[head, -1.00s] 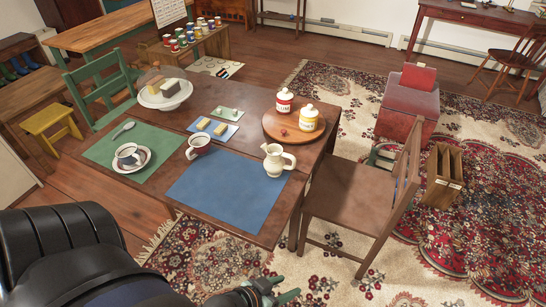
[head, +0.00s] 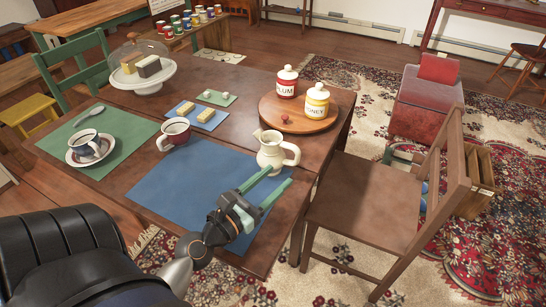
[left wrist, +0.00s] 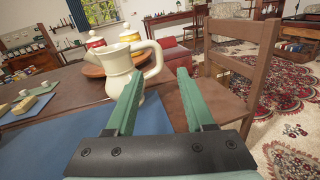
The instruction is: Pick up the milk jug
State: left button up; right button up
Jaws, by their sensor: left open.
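The milk jug (head: 271,150) is cream-white with a spout on the left and a handle on the right. It stands upright at the right back corner of the blue placemat (head: 190,192). My left gripper (head: 272,183) is open and empty, just in front of the jug with its green fingers pointing at it. In the left wrist view the jug (left wrist: 118,72) stands beyond the open fingers (left wrist: 156,92), mostly left of the gap between them, with its handle nearer the gap. I see no contact. My right gripper is not in view.
A round wooden board (head: 262,108) with red and yellow canisters stands behind the jug. A wooden chair (head: 365,200) stands close against the table's right side.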

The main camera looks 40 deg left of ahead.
aim_at(296, 160)
pick_arm(q)
jog(key=w+p, duration=0.1)
jog(key=w, duration=0.4)
jog(key=shift+w+r, duration=0.1)
jog(key=shift+w, duration=0.95)
jog(key=w, duration=0.4)
jog(key=shift+w+f+b, duration=0.1)
jog(key=shift+f+b, duration=0.2)
jog(key=shift+b, duration=0.1)
jog(key=shift+w, duration=0.45)
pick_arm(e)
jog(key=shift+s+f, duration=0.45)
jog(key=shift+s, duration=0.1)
pick_arm(q)
jog(key=shift+c, duration=0.4)
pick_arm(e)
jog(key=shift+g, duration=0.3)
pick_arm(q)
grip_shut()
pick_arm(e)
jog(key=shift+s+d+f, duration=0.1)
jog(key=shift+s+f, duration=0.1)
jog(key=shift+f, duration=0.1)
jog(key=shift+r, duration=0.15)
